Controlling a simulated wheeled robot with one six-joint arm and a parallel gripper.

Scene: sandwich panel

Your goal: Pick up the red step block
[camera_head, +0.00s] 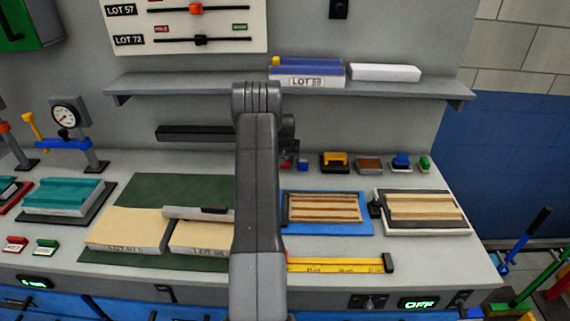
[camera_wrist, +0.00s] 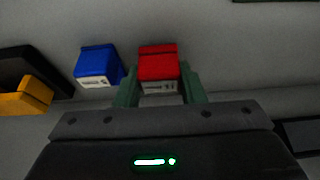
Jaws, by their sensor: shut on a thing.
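The red step block (camera_wrist: 158,63) with a white label on its near face sits between the two green fingers of my gripper (camera_wrist: 159,88) in the wrist view. The fingers are shut on its sides. In the head view a small part of the red block (camera_head: 287,164) shows just right of my arm, which hides the gripper itself. I cannot tell whether the block still touches the bench. A blue block (camera_wrist: 97,65) stands close beside it, apart from the fingers.
A yellow block on a dark base (camera_head: 335,162) and several small blocks stand in a row along the bench back. A shelf (camera_head: 200,84) overhangs behind. A blue mat (camera_head: 362,226) with a striped panel and a yellow ruler (camera_head: 335,265) lie in front.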

